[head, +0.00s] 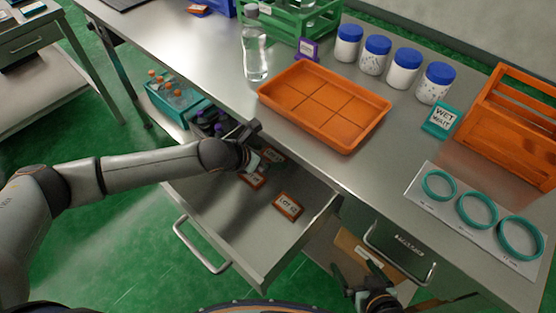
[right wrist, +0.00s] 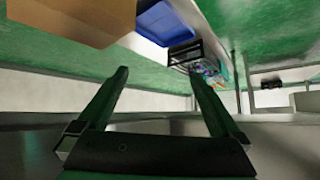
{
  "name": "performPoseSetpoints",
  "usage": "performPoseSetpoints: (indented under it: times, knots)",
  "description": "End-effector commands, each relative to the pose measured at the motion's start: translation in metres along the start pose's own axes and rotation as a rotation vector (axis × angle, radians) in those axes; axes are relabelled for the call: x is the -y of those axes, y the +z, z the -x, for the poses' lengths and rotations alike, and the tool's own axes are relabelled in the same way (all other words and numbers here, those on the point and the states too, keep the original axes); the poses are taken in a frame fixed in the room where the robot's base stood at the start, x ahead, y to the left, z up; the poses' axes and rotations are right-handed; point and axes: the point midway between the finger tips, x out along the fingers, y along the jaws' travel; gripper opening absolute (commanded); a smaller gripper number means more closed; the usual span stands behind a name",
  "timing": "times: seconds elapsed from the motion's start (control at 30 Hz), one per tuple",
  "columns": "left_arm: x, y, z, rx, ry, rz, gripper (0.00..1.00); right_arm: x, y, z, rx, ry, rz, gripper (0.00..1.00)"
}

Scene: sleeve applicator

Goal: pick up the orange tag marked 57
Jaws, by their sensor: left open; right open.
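An open drawer (head: 237,228) under the bench holds several small tags. One orange-framed tag (head: 288,206) lies flat near the drawer's middle; its print looks like "LOT" and a number too small to read surely. A second orange tag (head: 253,180) lies beside my left gripper, partly covered. A third tag (head: 273,155) lies farther back. I cannot tell which is marked 57. My left gripper (head: 252,162) is open over the drawer's back part, close to these two tags. My right gripper (head: 358,268) is open and empty, low in front of the bench; its fingers (right wrist: 158,75) show in the right wrist view.
The bench carries an orange tray (head: 325,106), a clear bottle (head: 255,50), several blue-lidded jars (head: 375,54), a teal sign (head: 440,118), an orange rack (head: 512,120) and teal rings (head: 477,211). A teal bin (head: 172,103) stands beyond the drawer. A cardboard box (head: 350,250) is below.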

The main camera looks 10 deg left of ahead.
Motion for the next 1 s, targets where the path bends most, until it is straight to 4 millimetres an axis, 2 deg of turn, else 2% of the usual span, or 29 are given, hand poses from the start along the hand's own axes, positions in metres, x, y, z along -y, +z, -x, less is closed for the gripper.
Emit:
performPoseSetpoints:
  times: [0.1,0.47,1.0]
  knots:
    - [-0.0021,-0.0060,-0.0079,0.000,0.000,-0.002,1.00,0.0044,0.0003,-0.0083,-0.007,-0.014,0.007,1.00]
    - [-0.0028,-0.0052,-0.0081,-0.001,-0.002,-0.003,1.00,0.0069,-0.0069,-0.0083,-0.016,-0.021,0.013,1.00]
    - [-0.0025,-0.0055,-0.0082,-0.001,-0.002,-0.003,0.39,0.0069,0.0020,-0.0072,0.001,-0.020,0.011,1.00]
